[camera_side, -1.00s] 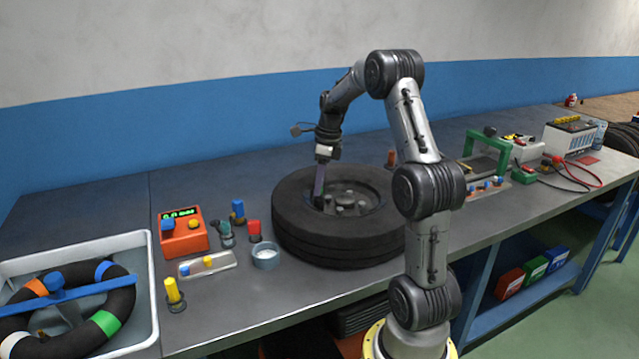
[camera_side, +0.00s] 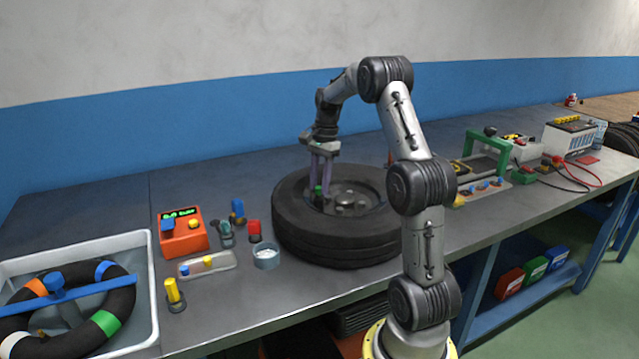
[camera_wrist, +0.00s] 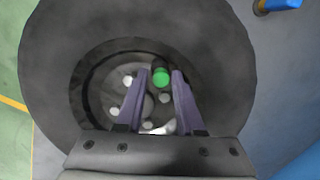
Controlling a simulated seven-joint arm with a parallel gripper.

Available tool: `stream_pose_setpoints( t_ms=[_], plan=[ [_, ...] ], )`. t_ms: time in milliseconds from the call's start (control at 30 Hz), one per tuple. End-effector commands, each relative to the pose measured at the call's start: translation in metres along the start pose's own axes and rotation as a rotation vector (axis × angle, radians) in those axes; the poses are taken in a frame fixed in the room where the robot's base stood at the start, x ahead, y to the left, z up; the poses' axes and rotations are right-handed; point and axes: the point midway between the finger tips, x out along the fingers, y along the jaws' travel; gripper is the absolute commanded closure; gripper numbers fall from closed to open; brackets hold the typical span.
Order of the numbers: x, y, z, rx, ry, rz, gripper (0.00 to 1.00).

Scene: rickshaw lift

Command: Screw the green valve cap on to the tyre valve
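The green valve cap (camera_side: 318,191) stands upright at the tyre valve, inside the rim of the tyre (camera_side: 290,225). The valve stem itself is hidden, so I cannot tell how far the cap is seated on it. My gripper (camera_side: 321,190) points down over the wheel, its two purple fingers apart with the cap between them. In the wrist view, the cap (camera_wrist: 161,77) lies between the fingertips (camera_wrist: 161,74), with a narrow gap showing; the fingers look open around it.
Left of the tyre are a small grey cup (camera_side: 266,257), a red-capped piece (camera_side: 254,231) and an orange gauge box (camera_side: 183,235). A white water tub (camera_side: 150,300) is at far left. A green-framed stand (camera_side: 487,155) is at right. The bench behind the tyre is clear.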

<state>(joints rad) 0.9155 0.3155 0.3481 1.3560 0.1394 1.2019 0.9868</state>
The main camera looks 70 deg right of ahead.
Motion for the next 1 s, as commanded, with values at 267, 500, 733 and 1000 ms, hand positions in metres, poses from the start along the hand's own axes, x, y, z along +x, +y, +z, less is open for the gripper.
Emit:
stream_pose_setpoints(
  t_ms=[267,500,733,1000],
  plan=[
    [0.0001,0.0002,0.0,0.002,0.0,0.0,1.0],
    [0.0001,0.0004,0.0,0.013,0.0,-0.001,1.0],
    [0.0001,0.0006,0.0,0.267,0.001,-0.041,1.0],
    [0.0009,0.0005,0.0004,0.627,0.0,-0.095,1.0]
  ],
)
